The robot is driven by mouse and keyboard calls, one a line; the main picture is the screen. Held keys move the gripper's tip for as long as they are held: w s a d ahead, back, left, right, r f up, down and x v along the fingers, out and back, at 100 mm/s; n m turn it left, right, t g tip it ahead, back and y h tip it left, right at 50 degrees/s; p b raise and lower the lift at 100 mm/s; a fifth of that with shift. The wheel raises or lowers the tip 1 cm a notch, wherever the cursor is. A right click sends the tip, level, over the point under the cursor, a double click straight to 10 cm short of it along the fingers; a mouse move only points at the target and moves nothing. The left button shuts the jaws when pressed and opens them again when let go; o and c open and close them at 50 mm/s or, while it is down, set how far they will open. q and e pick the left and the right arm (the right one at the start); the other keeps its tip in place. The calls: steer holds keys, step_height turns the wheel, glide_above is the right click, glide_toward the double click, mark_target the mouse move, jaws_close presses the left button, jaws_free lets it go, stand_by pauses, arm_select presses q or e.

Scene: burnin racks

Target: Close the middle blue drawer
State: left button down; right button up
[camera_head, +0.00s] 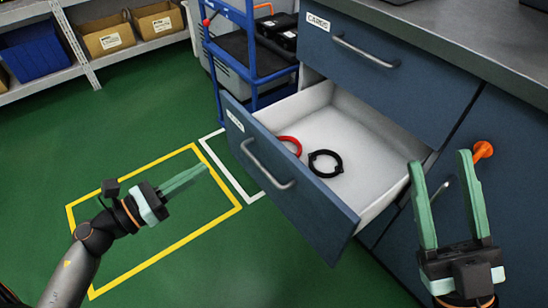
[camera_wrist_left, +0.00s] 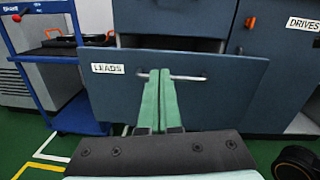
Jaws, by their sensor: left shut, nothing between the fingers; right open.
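The middle blue drawer (camera_head: 315,190) is pulled open in the head view. Its white interior (camera_head: 355,150) holds a red ring (camera_head: 291,143) and a black ring (camera_head: 325,163). Its front has a bar handle (camera_head: 262,168) and, in the left wrist view, a LEADS label (camera_wrist_left: 108,68). My left gripper (camera_head: 204,169) is shut and empty, in front of the drawer and pointing at it, apart from it in the head view. In the left wrist view the left fingertips (camera_wrist_left: 159,72) overlap the handle (camera_wrist_left: 185,77); contact cannot be told. My right gripper (camera_head: 440,158) is open, right of the drawer.
The CARDS drawer (camera_head: 365,75) above is closed, under a grey worktop (camera_head: 470,45). A blue cart (camera_head: 250,50) stands left of the cabinet. Shelves with bins (camera_head: 105,35) line the back left. The green floor (camera_head: 150,105) before the drawer is clear.

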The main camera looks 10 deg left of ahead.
mark_target(267, 140)
arm_select(q)
steer(key=w+d, duration=0.3)
steer(key=w+d+m, duration=0.1)
steer(key=w+d, duration=0.2)
steer(key=w, duration=0.1)
steer(key=w+d+f+m, duration=0.1)
steer(key=w+d, duration=0.2)
steer(key=w, duration=0.1)
steer(key=shift+d+g+h, duration=0.1)
steer(key=shift+g+h, duration=0.2)
steer(key=shift+g, duration=0.1)
arm_select(e)
steer(key=shift+s+r+n+y, duration=0.25)
steer(key=shift+s+n+y, duration=0.25)
steer(key=shift+s, duration=0.15)
arm_select(q)
steer(key=shift+w, duration=0.1)
